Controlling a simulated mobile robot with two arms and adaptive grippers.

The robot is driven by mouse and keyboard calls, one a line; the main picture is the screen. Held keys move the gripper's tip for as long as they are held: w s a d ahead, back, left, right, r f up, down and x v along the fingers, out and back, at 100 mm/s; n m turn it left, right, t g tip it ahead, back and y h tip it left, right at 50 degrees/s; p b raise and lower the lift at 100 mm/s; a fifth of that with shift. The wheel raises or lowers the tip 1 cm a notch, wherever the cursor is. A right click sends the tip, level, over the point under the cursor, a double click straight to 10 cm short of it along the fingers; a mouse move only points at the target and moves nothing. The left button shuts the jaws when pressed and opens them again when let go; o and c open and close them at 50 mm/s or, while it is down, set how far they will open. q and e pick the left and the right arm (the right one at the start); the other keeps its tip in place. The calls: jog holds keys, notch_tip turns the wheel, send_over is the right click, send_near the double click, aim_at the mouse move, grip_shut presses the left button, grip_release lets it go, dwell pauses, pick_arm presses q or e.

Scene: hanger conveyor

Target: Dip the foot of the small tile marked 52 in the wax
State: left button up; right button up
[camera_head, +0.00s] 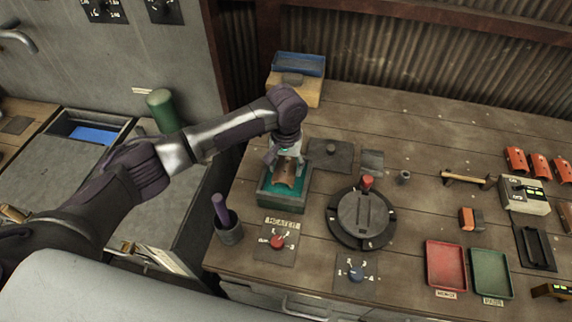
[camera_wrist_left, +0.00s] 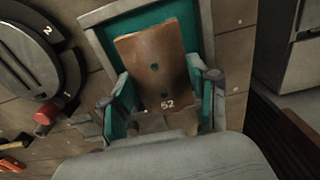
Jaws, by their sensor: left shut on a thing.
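The small tile marked 52 (camera_wrist_left: 154,62) is a brown curved piece with two dark holes; its number faces the left wrist camera. In the head view the tile (camera_head: 286,172) shows below my left gripper (camera_head: 284,158). In the wrist view my left gripper (camera_wrist_left: 163,108) is shut on the number end of the tile. The tile's other end is over or inside the square wax pan (camera_wrist_left: 207,30), which has a teal inside. The pan (camera_head: 266,201) stands behind the HEATER plate. I cannot tell how deep the foot is. My right gripper is not in view.
A heater dial with a red knob (camera_head: 277,242) is in front of the pan. A dark round turntable (camera_head: 361,217) stands to the right. A cup (camera_head: 229,232) with a purple handle is at left. Red (camera_head: 446,267) and green (camera_head: 491,273) trays lie at front right.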

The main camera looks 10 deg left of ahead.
pick_arm(q)
jog(key=shift+r+p, duration=1.4)
jog(key=shift+p, duration=0.15)
jog(key=shift+r+p, duration=0.55)
jog(key=shift+r, duration=0.55)
jog(key=shift+s+f, duration=0.1)
